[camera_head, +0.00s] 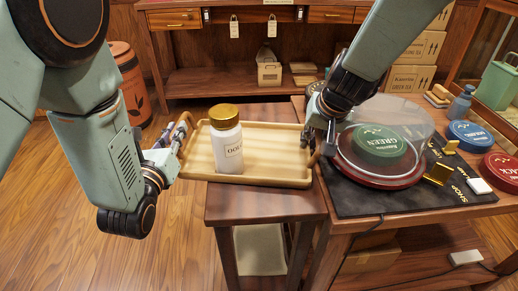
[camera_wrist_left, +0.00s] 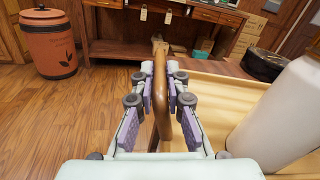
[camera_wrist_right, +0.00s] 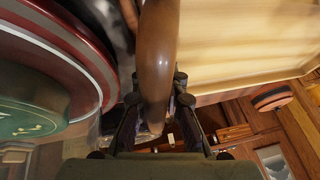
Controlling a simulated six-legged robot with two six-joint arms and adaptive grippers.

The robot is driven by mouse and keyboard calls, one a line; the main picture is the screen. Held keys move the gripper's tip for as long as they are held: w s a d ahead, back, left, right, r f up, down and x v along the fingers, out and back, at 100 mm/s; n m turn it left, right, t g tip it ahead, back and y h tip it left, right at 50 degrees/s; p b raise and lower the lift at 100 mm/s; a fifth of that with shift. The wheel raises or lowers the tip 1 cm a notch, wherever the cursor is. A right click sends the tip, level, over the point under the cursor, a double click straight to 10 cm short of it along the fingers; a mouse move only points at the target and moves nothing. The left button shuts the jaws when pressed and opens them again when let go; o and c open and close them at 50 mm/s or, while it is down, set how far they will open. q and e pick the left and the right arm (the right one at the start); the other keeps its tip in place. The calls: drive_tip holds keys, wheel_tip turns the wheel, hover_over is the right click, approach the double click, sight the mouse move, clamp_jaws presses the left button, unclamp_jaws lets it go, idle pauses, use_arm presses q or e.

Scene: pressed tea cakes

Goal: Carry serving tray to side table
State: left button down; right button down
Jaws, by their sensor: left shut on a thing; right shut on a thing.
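The serving tray (camera_head: 275,172) is light wood with a raised rim and a brown handle at each end. It sits at or just above the small side table (camera_head: 265,207); I cannot tell whether it touches. A white jar (camera_head: 227,150) with a gold lid stands upright on its left half. My left gripper (camera_head: 178,140) is shut on the left handle (camera_wrist_left: 184,110). My right gripper (camera_head: 318,135) is shut on the right handle (camera_wrist_right: 158,60), close to the display table. The tray looks about level.
The display table at right holds a black mat (camera_head: 365,200), a round green tin (camera_head: 378,145) under a clear dome, and blue (camera_head: 470,133) and red tins. An orange canister (camera_head: 131,85) stands on the floor at left. A wooden workbench (camera_head: 215,80) stands behind.

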use_arm(q)
drive_tip(key=c, duration=1.4)
unclamp_jaws()
use_arm(e)
drive_tip(key=c, duration=1.4)
unclamp_jaws()
use_arm(q)
drive_tip(key=shift+o, duration=0.2)
drive_tip(key=s+a, duration=0.2)
drive_tip(key=s, duration=1)
use_arm(e)
drive_tip(key=v, duration=1.2)
drive_tip(key=shift+s+d, duration=0.1)
